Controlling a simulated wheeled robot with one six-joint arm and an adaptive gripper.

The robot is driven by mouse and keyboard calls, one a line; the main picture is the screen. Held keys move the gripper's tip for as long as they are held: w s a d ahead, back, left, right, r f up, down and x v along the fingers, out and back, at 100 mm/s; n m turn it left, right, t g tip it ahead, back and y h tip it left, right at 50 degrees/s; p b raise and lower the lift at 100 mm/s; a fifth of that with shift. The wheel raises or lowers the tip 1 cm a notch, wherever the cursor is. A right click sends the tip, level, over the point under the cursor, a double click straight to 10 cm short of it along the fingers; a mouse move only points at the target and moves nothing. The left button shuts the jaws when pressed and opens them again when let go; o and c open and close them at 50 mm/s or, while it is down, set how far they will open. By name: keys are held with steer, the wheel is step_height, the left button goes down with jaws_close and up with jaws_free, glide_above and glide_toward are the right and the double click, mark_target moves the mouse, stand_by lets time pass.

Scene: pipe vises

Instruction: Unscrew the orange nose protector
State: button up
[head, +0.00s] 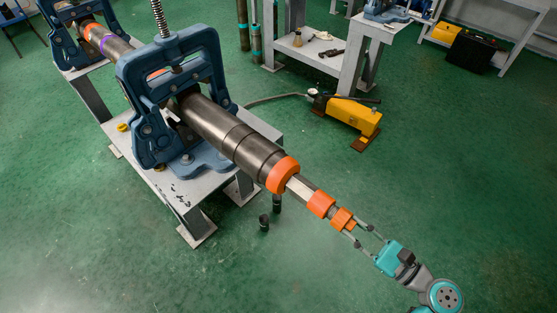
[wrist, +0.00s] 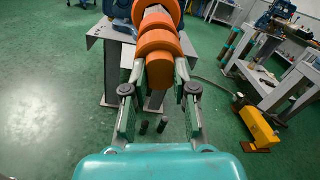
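The orange nose protector (head: 342,218) is at the free end of the long steel tool held in the blue vise. It shows close up in the wrist view (wrist: 160,68), with a wider orange ring just behind it. My gripper (head: 354,229) is at this end, in line with the tool. In the wrist view my gripper's two fingers (wrist: 160,74) stand on either side of the protector, close to its sides. I cannot tell whether both pads touch it. The thread is hidden.
The blue vise (head: 150,110) stands on a grey bench (head: 192,210). More orange rings (head: 283,175) sit along the tool. Two small dark cylinders (head: 264,222) stand on the floor below. A yellow pump (head: 355,115) is behind. The green floor to the right is clear.

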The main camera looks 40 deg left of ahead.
jaws_close()
steer(key=n, duration=1.4)
steer(key=shift+n+g, duration=0.3)
steer(key=shift+n, duration=0.1)
steer(key=n, duration=1.4)
steer(key=shift+f+n+g, duration=0.15)
steer(key=shift+n+g, duration=0.15)
steer(key=shift+n, duration=0.1)
